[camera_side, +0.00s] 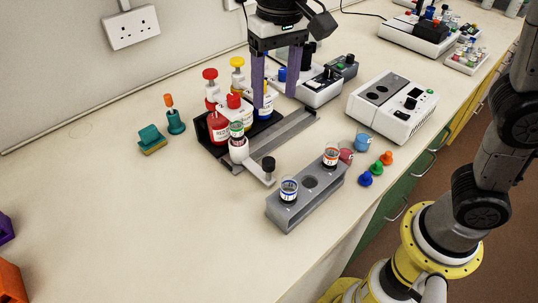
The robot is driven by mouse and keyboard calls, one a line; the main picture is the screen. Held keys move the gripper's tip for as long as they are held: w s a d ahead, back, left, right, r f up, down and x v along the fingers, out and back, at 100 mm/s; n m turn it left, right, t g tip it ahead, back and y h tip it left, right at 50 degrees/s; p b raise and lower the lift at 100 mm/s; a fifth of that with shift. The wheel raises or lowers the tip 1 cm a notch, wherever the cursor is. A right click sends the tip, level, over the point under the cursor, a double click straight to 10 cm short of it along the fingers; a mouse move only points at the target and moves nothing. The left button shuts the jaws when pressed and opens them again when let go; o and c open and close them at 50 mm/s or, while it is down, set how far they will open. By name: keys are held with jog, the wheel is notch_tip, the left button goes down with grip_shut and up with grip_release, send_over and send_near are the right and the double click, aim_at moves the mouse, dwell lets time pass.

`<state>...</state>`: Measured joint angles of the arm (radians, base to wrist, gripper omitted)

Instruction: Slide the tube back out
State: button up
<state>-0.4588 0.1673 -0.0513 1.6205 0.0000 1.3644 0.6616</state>
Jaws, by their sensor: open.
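A small clear tube with a green band (236,130) stands upright in a white holder (239,149) at the front of the bottle stand. A pale arm runs from this holder to a black knob (268,163). The holder sits by the left end of a grey rail (287,131). A red bottle (218,126) stands right beside the tube, and a blue-labelled bottle (265,104) stands farther back. My gripper (276,102) points down with its two purple fingers apart and empty. It is behind and right of the tube, near the blue-labelled bottle, and partly hides the stand.
A grey rack (283,216) in front holds a blue-banded tube (288,191) and an orange-banded tube (331,156), with an empty hole between. A white device (391,106) stands right. Small coloured stoppers lie beside the rack.

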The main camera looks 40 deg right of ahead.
aim_at(269, 161)
jog(key=shift+n, duration=0.3)
jog(key=f, duration=0.5)
jog(key=a+f, duration=0.1)
jog(key=f, duration=0.9)
jog(key=shift+s+a+f, duration=0.1)
jog(key=shift+a+f, duration=0.15)
jog(key=shift+a, duration=0.05)
grip_shut()
dwell(0.6)
